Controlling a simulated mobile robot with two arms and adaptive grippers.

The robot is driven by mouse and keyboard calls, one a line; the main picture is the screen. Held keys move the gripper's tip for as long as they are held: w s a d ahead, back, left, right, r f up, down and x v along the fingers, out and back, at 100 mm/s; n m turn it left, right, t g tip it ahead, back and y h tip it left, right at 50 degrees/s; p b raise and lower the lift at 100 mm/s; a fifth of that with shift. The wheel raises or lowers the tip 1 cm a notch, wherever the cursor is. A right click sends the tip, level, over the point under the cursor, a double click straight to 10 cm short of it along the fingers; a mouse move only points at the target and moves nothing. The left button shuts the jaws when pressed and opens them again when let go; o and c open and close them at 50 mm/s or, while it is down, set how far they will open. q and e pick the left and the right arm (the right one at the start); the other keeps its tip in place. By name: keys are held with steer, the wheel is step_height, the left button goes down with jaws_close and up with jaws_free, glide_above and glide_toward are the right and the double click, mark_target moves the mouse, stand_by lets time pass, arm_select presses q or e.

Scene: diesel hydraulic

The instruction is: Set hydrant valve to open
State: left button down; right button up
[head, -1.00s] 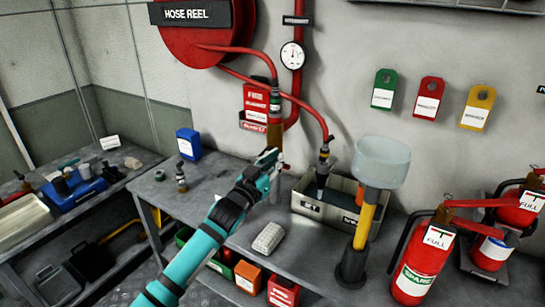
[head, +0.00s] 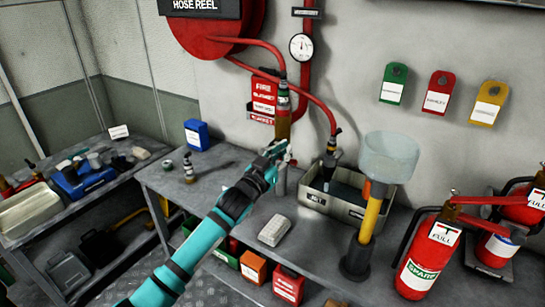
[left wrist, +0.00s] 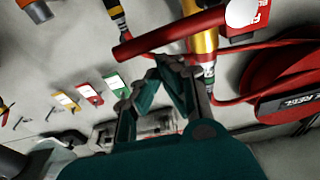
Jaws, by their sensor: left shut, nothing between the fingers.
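The hydrant valve appears to be the brass-coloured body (head: 282,126) on the wall fitting below the pressure gauge. It also shows in the left wrist view (left wrist: 204,42), with a red bar (left wrist: 160,37) across it that may be its lever. My left gripper (head: 277,150) is shut and empty, just below the brass body in the head view. In the left wrist view its fingertips (left wrist: 167,64) are close to the red bar; I cannot tell whether they touch. The lever's setting is unclear. My right gripper is out of view.
A grey bench (head: 225,172) runs below, with a grey bin (head: 345,208) and a funnel (head: 390,157) on a yellow stand to the right. Red extinguishers (head: 425,262) stand at far right. A red hose reel (head: 215,35) hangs above; red hoses run near the fitting.

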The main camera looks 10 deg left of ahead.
arm_select(q)
steer(key=s+a+r, duration=0.1)
steer(key=s+a, duration=0.2)
steer(key=s, duration=0.6)
steer(key=s+a+f+n+g+y, duration=0.15)
steer(key=s+f+g+y, duration=0.4)
steer(key=s+f, duration=1.1)
steer(key=s+a+f+g, duration=0.1)
steer(key=s+f+g, duration=0.2)
steer(key=s, duration=0.4)
steer(key=s+a+f+g+y, duration=0.1)
steer(key=s+f+g, duration=0.25)
steer(key=s, duration=0.35)
steer(key=s+a+f+g, duration=0.2)
steer(key=s+f+g, duration=0.15)
steer(key=s, duration=0.45)
step_height(320, 180, down, 27)
steer(key=s, duration=0.2)
steer(key=s+a+f+g, duration=0.2)
steer(key=s+f, duration=1.3)
steer(key=shift+s+a+b, duration=0.2)
steer(key=shift+s+b, duration=0.05)
steer(key=shift+b, duration=0.15)
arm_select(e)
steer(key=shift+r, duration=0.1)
